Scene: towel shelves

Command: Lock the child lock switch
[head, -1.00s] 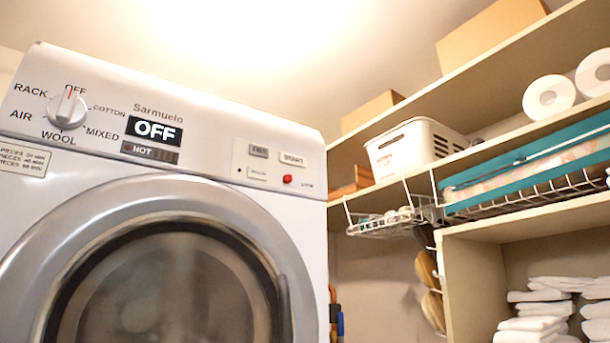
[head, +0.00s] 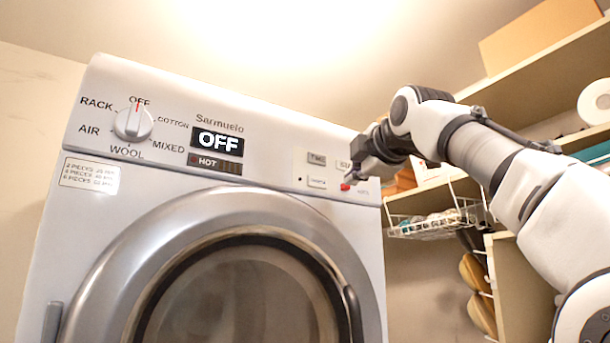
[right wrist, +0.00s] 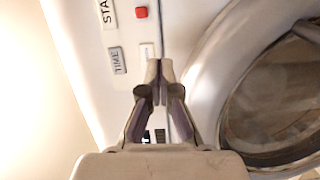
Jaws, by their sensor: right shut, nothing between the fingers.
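The washing machine's control panel (head: 260,150) fills the left and middle of the head view. At its right end are a TIME button (head: 317,159), a white rectangular button (head: 317,182) and a small red part (head: 345,187). I cannot tell which is the child lock switch; the small labels are unreadable. My right gripper (head: 352,174) is in front of this end, hiding part of START. In the right wrist view, the shut, empty right gripper (right wrist: 158,70) points at the panel by the white button, below the red part (right wrist: 141,12). Contact cannot be told. My left gripper is out of view.
The round door (head: 245,290) bulges below the panel. The dial (head: 134,122) and OFF display (head: 217,141) are further left. A wire basket (head: 430,222) and shelves stand to the right, partly behind my right arm.

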